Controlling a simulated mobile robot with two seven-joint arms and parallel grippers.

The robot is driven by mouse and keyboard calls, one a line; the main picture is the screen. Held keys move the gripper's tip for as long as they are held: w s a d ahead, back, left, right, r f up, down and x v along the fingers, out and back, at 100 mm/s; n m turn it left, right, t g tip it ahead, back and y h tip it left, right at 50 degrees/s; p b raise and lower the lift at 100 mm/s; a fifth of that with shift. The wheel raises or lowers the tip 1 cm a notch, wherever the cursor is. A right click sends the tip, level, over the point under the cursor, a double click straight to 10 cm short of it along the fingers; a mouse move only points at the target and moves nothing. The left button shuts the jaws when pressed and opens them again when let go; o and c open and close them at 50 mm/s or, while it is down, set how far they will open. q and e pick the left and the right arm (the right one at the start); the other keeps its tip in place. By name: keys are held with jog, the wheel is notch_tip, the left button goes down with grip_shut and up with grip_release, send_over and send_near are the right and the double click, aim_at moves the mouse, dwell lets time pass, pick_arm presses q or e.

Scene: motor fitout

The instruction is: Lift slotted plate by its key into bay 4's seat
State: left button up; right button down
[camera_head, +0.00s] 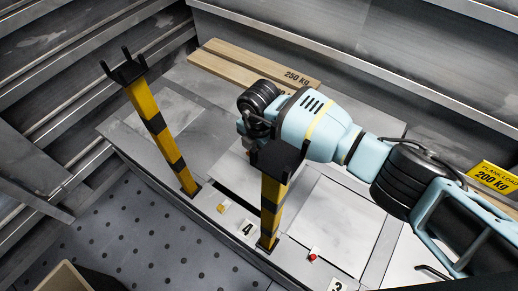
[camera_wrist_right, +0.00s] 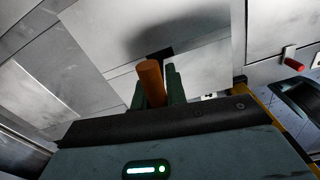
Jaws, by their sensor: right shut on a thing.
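My right gripper (camera_wrist_right: 156,82) is shut on an orange-brown key handle (camera_wrist_right: 150,74), between two dark green fingers in the right wrist view. A light grey plate (camera_wrist_right: 205,68) with a black slot lies beyond the fingers. The key's lower end is hidden, and I cannot tell whether it sits in the slot or whether the plate is raised. In the head view my right arm reaches in from the right, and a post top hides the fingers, key and plate there. The bay 4 label (camera_head: 247,228) is on the bench's front edge; the bay's seat is not clearly visible. My left gripper is not in view.
Two yellow-black posts with forked tops, a left one (camera_head: 156,124) and a nearer one (camera_head: 273,207), stand upright on the bench. Wooden planks (camera_head: 235,58) marked 250 kg lie at the back. A red knob (camera_head: 313,255) is near label 3.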

jog(key=shift+f+b, duration=0.65)
jog(key=shift+f, duration=0.85)
dwell(2.5)
jog(key=shift+f, duration=0.65)
dwell(0.6)
dwell(1.0)
jog(key=shift+f+b, duration=0.3)
jog(key=shift+f, duration=0.25)
dwell(1.2)
